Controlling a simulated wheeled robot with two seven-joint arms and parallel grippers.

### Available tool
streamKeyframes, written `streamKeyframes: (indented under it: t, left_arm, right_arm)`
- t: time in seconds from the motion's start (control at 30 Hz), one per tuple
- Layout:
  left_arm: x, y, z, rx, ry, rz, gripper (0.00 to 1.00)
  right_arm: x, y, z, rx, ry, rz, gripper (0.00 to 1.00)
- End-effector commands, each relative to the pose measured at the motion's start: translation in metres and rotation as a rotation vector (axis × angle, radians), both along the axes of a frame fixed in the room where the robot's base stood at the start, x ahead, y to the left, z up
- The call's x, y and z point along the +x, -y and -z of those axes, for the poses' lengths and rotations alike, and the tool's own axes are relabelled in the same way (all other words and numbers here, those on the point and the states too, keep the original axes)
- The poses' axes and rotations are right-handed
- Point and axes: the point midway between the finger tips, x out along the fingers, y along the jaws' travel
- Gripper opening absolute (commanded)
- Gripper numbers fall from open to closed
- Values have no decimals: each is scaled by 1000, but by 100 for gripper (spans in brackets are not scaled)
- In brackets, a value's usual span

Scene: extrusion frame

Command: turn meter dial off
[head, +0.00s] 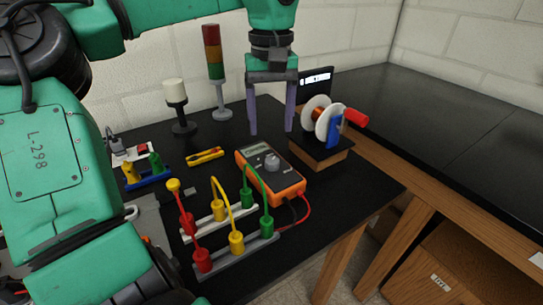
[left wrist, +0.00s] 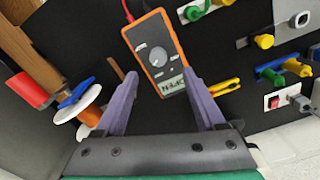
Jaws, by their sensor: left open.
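The orange and dark grey meter (head: 290,179) lies on the black tabletop, with a round grey dial (head: 271,163) on its face. In the left wrist view the meter (left wrist: 166,69) shows between my fingers, with its pale dial (left wrist: 158,54) in sight. My left gripper (head: 271,131) points down above and behind the meter in the head view. Its two purple fingers are apart and empty, and they also show in the left wrist view (left wrist: 160,74). My right gripper is out of view.
A spool stand (head: 322,152) stands close to the right of the meter. Racks with red, yellow and green plugs and cables (head: 237,240) stand in front of it to the left. A yellow tool (head: 206,156) lies left. A stack light (head: 215,65) stands behind.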

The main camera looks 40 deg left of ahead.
Motion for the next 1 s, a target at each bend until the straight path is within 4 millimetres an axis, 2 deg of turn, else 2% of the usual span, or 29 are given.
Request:
streamKeyframes:
  t: [0.03, 0.1, 0.3, 0.43, 0.67, 0.77, 0.8, 0.87, 1.0]
  left_arm:
    - [-1, 0, 17, -2, -4, 1, 72]
    - [0, 0, 36, -3, -2, 1, 72]
    - [0, 0, 78, -2, -2, -1, 72]
    - [1, 0, 89, -3, 2, -2, 72]
    - [1, 0, 90, -3, 2, -3, 72]
    - [1, 0, 90, -3, 2, -3, 37]
    - [1, 0, 90, -3, 2, -3, 22]
    - [1, 0, 90, -3, 2, -3, 0]
    - [1, 0, 89, -3, 2, -4, 0]
  right_arm:
    - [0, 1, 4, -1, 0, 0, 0]
    - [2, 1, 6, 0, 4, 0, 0]
    - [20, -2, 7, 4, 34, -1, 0]
    - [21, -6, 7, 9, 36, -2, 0]
    - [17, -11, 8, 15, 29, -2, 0]
    - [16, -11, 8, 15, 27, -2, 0]
    - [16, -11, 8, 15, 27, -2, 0]
    - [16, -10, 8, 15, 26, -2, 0]
    - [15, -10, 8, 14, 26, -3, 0]
